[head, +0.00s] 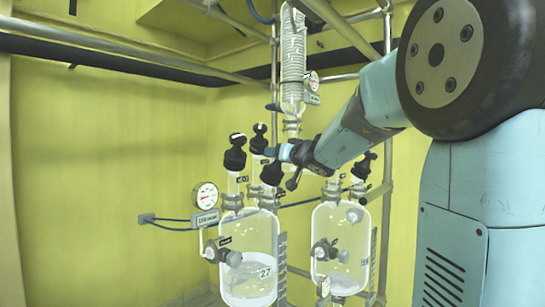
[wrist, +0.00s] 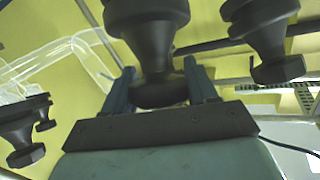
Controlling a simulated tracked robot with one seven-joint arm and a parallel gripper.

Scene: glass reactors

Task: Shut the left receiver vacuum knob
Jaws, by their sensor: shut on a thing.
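My gripper (head: 272,152) reaches in from the right, at the black knobs on top of the left glass receiver (head: 248,255). In the wrist view its fingers (wrist: 160,88) stand on both sides of a black knob (wrist: 148,35) and are shut on it. The knob's top end is cut off by the frame. In the head view, black knobs crowd around the fingertips: a tall one (head: 235,152) at the left, one behind (head: 259,138) and one below (head: 272,173). I cannot tell there which one is held, nor whether its valve is open or shut.
Other black knobs flank the fingers in the wrist view, at the right (wrist: 270,35) and lower left (wrist: 24,130). A pressure gauge (head: 205,196) stands left of the left receiver. The right receiver (head: 340,245) and a metal post (head: 386,200) are close on the right.

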